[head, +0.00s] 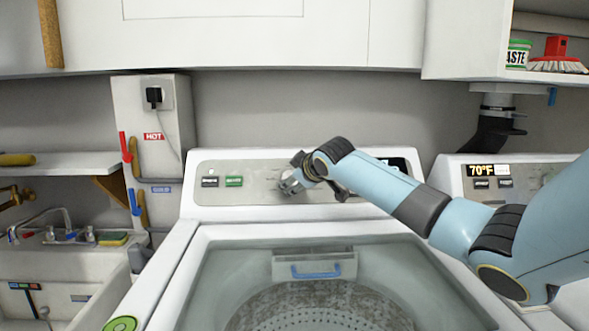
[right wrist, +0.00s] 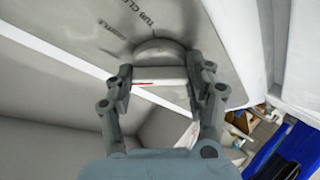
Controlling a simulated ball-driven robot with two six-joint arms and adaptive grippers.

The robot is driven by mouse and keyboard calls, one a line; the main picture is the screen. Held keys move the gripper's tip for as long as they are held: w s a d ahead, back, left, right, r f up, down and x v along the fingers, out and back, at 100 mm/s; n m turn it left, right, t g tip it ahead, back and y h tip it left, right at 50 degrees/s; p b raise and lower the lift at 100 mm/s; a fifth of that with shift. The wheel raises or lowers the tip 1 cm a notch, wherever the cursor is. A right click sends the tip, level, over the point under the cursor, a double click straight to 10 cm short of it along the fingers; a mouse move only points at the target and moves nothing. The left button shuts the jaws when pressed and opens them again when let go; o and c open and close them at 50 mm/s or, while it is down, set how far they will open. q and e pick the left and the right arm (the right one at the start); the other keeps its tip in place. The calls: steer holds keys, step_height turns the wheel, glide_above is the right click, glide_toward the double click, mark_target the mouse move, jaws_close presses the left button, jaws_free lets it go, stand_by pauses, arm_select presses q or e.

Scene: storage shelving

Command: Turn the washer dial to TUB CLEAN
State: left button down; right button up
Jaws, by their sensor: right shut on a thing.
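The washer (head: 190,240) stands in the middle of the head view, with its control panel (head: 255,172) along the back. My right gripper (head: 291,184) reaches from the right to the panel and largely hides the dial in the head view. In the right wrist view, the dial (right wrist: 158,50) is a round grey knob with a pale grip bar carrying a red line. My right gripper (right wrist: 160,82) has a finger at each end of the bar and is shut on it. The printed label TUB CLEAN (right wrist: 133,14), partly cut off, is above the dial.
The washer's tub (head: 310,305) is open at the front, with a blue-handled drawer (head: 315,268) at its back. A second machine (head: 455,185) reading 70°F stands at right. A sink (head: 60,260) is at left. Cupboards (head: 240,35) hang above.

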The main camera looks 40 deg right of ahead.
steer(key=m+h, duration=0.1)
steer(key=m, duration=0.2)
steer(key=shift+a+f+p, duration=0.15)
steer(key=shift+p, duration=0.2)
steer(key=m+h, duration=0.1)
steer(key=m, duration=0.2)
steer(key=shift+a+f, duration=0.1)
steer(key=shift+f, duration=0.05)
steer(key=m+h+b, duration=0.1)
steer(key=m+b, duration=0.1)
steer(key=m, duration=0.1)
steer(key=shift+f+m+h, duration=0.1)
steer(key=shift+m+h, duration=0.2)
steer(key=m+g+h+b, duration=0.1)
steer(key=m+b, duration=0.1)
steer(key=m, duration=0.2)
steer(key=shift+w+a, duration=0.15)
steer(key=m+g+h+b, duration=0.1)
steer(key=m, duration=0.2)
steer(key=m+g+b, duration=0.1)
steer(key=m+b, duration=0.1)
steer(key=shift+m+h, duration=0.4)
steer(key=shift+b, duration=0.3)
steer(key=o, duration=1.2)
steer(key=shift+w+r, duration=0.1)
steer(key=shift+r, duration=0.15)
